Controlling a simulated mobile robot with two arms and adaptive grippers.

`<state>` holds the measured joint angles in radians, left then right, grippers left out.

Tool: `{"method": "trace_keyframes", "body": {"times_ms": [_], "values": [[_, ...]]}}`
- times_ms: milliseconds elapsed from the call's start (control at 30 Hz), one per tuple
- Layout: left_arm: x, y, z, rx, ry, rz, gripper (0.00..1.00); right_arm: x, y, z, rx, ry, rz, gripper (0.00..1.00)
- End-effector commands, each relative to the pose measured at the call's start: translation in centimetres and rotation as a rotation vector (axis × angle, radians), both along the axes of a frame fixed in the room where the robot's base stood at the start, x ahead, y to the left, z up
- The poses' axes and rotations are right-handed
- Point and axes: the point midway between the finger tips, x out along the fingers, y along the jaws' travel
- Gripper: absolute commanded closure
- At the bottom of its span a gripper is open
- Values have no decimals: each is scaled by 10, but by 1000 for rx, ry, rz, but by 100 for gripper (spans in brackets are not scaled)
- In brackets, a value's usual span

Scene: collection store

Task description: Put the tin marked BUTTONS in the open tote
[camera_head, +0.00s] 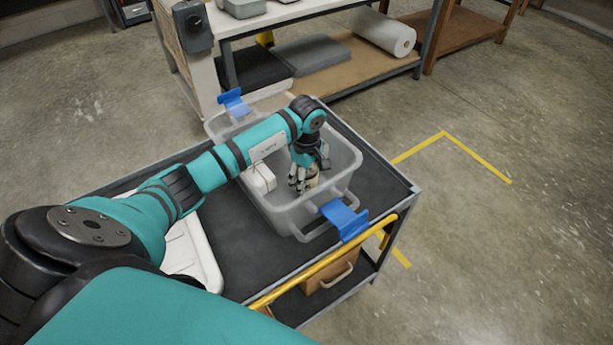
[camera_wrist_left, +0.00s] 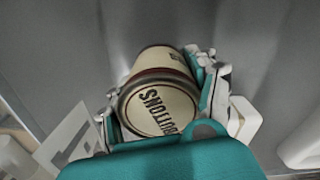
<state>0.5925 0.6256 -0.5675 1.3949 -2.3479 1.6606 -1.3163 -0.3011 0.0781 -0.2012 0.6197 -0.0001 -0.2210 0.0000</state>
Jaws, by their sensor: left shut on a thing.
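The cream tin marked BUTTONS (camera_wrist_left: 158,108) is between the fingers of my left gripper (camera_wrist_left: 165,90) in the left wrist view, its lettered lid facing the camera. My left gripper (camera_head: 305,182) is shut on the tin and reaches down inside the open tote in the head view. The tin (camera_head: 312,178) shows only in part there, behind the fingers. The open tote (camera_head: 298,222) is a clear grey plastic box with blue latches, standing on the cart. I cannot tell whether the tin touches the tote's floor. My right gripper is not in view.
A white box (camera_head: 259,178) is in the tote, left of the gripper. A workbench stands behind.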

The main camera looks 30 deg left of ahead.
Motion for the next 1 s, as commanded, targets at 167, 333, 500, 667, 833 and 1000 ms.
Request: {"method": "trace_keyframes", "body": {"times_ms": [167, 333, 500, 667, 833, 1000], "values": [[0, 0, -2, 0, 0, 0, 31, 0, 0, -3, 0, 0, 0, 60], [0, 0, -2, 0, 0, 0, 16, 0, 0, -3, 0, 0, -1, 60], [0, 0, -2, 0, 0, 0, 16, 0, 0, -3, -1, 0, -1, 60], [1, 0, 4, 0, -2, 0, 16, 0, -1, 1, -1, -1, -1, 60], [2, 1, 31, 4, -6, -1, 16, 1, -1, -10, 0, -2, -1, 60], [2, 1, 68, 3, -6, -2, 16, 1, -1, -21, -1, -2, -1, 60]]}}
